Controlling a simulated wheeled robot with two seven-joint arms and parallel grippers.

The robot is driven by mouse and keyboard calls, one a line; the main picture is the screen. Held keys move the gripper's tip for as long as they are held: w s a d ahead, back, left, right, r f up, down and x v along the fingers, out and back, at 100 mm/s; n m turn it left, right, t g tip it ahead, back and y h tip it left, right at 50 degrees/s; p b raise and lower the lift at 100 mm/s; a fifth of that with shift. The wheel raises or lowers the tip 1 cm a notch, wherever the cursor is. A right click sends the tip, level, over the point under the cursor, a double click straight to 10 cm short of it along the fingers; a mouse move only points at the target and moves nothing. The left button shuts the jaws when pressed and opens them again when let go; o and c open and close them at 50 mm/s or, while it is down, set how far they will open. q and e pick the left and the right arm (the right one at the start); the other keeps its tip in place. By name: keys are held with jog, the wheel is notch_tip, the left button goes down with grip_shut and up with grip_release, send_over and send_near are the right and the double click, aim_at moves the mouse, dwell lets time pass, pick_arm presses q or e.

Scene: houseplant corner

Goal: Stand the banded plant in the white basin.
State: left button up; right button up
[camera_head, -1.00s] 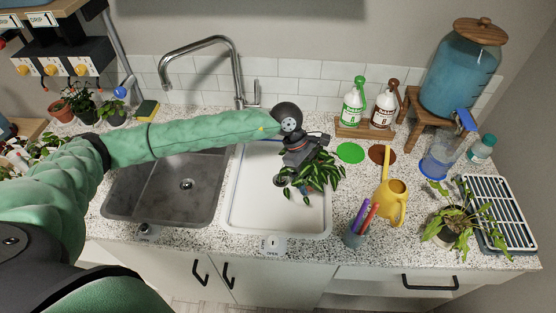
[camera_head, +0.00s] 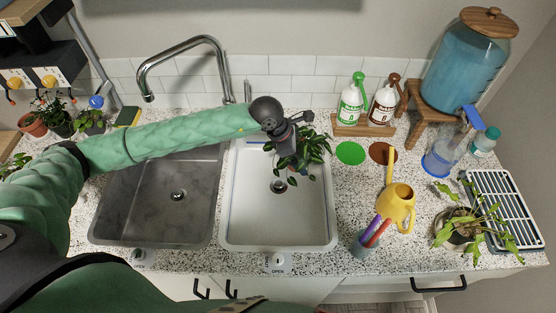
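A leafy green plant (camera_head: 315,147) hangs at my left gripper (camera_head: 290,158), over the back half of the white basin (camera_head: 245,225). The gripper reaches down among the leaves; its fingertips and most of the pot are hidden, so I cannot make out a band. The plant has shifted together with the gripper, so the gripper appears shut on it. I cannot tell whether the pot touches the basin floor. My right gripper is not in view.
A grey sink (camera_head: 160,205) adjoins on the left, with a faucet (camera_head: 190,45) behind. To the right are a pen cup (camera_head: 366,245), yellow watering can (camera_head: 398,205), another potted plant (camera_head: 460,225) and a drying rack (camera_head: 505,210). Two bottles (camera_head: 365,103) stand at the back. The basin's front is clear.

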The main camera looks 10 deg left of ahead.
pick_arm(q)
jog(key=a+f, duration=0.1)
jog(key=a, duration=0.1)
jog(key=w+a+f, duration=0.1)
jog(key=a+f, duration=0.1)
jog(key=w+a+f, duration=0.1)
jog(key=a, duration=0.1)
jog(key=shift+w+a+f, duration=0.1)
jog(key=shift+a+f, duration=0.05)
jog(key=shift+a, duration=0.25)
jog(key=shift+f, duration=0.4)
notch_tip(320, 180, down, 3)
jog(key=shift+f, duration=0.1)
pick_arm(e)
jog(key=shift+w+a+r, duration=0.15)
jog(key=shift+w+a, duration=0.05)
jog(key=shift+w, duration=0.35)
